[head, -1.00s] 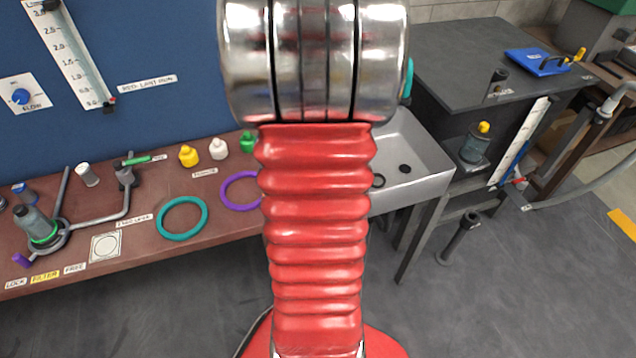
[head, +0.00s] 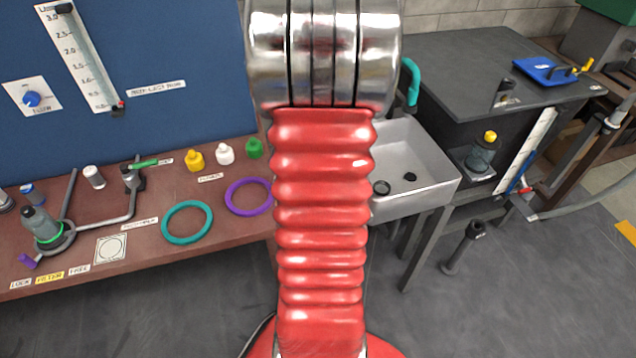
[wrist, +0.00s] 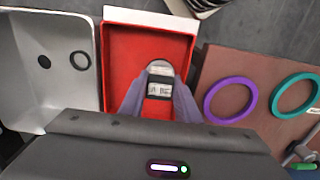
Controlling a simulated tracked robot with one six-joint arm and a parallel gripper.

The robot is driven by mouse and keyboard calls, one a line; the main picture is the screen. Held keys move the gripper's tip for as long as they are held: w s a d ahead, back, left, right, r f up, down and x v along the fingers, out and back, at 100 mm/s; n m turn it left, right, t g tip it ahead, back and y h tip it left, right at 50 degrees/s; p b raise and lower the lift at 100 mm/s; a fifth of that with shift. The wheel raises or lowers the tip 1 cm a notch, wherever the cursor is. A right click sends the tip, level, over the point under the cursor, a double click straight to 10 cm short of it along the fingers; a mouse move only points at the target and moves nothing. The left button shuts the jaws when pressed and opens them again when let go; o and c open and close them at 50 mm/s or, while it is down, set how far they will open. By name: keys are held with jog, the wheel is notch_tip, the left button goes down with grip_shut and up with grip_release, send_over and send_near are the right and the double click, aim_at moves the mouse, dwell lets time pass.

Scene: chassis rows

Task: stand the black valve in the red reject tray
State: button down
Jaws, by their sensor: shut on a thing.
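My gripper (wrist: 160,96) is in the wrist view, its two grey-purple fingers shut on the black valve (wrist: 159,88). The valve shows a black body with pale labels and a light rounded end between the fingertips. The red reject tray (wrist: 122,48) lies beneath and beyond it, with red walls and a pale far edge. The valve is over the tray's inside in the picture; I cannot tell whether it touches the floor. In the head view my red arm hides the tray, valve and gripper.
A grey sink (wrist: 25,85) adjoins the tray on the left. On the right is a brown bench (head: 130,238) with a purple ring (wrist: 231,100) and a teal ring (wrist: 297,95). A dark side table (head: 450,60) stands right of the sink in the head view.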

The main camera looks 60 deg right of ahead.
jog(key=shift+f, duration=1.45)
jog(key=c, duration=1.3)
grip_release()
jog(key=shift+f, duration=0.1)
jog(key=shift+c, duration=0.2)
notch_tip(320, 180, up, 12)
jog(key=shift+r, duration=0.1)
